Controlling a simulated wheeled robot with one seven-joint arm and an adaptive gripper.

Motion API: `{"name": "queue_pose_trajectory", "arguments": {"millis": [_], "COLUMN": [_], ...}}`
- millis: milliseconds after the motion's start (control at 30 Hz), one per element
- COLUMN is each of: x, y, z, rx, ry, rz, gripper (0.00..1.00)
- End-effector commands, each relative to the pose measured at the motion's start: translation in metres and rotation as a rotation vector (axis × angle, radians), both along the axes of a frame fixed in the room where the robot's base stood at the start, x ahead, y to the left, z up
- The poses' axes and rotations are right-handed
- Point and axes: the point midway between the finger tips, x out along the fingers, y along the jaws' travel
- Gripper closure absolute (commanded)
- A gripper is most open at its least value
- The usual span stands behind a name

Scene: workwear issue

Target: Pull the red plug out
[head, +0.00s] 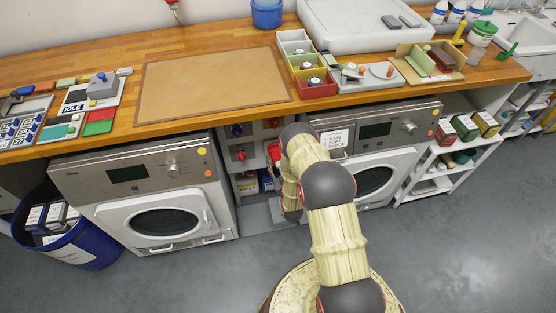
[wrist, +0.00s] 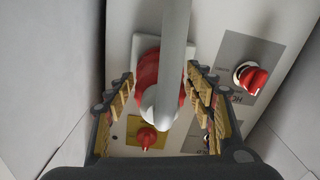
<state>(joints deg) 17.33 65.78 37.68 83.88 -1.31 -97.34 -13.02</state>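The red plug (wrist: 147,70) sits in a pale socket plate (wrist: 137,45) on a light panel in the wrist view. A thick grey cable (wrist: 176,35) hangs in front and hides part of it. My gripper (wrist: 165,95) is open, with one finger to the left of the plug and one to the right. Both fingers look apart from the plug, though the depth between them is hard to judge. In the head view my arm covers the gripper, and a red shape (head: 273,149) shows beside it in the recess between the two machines.
A red knob (wrist: 252,77) on a grey plate is right of the plug, and another red knob (wrist: 146,137) on a yellow plate is below. Side walls close in on both sides. A wooden counter (head: 180,50) lies above, with washing machines (head: 160,215) either side.

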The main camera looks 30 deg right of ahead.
Motion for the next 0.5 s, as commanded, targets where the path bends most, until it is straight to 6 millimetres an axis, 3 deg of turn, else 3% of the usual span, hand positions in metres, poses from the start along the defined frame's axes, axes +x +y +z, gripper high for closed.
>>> {"name": "queue_pose_trajectory", "arguments": {"millis": [500], "x": [-0.0001], "y": [0.0001], "z": [-0.0001], "rx": [0.0], "ry": [0.0], "rz": [0.0], "gripper": [0.77]}}
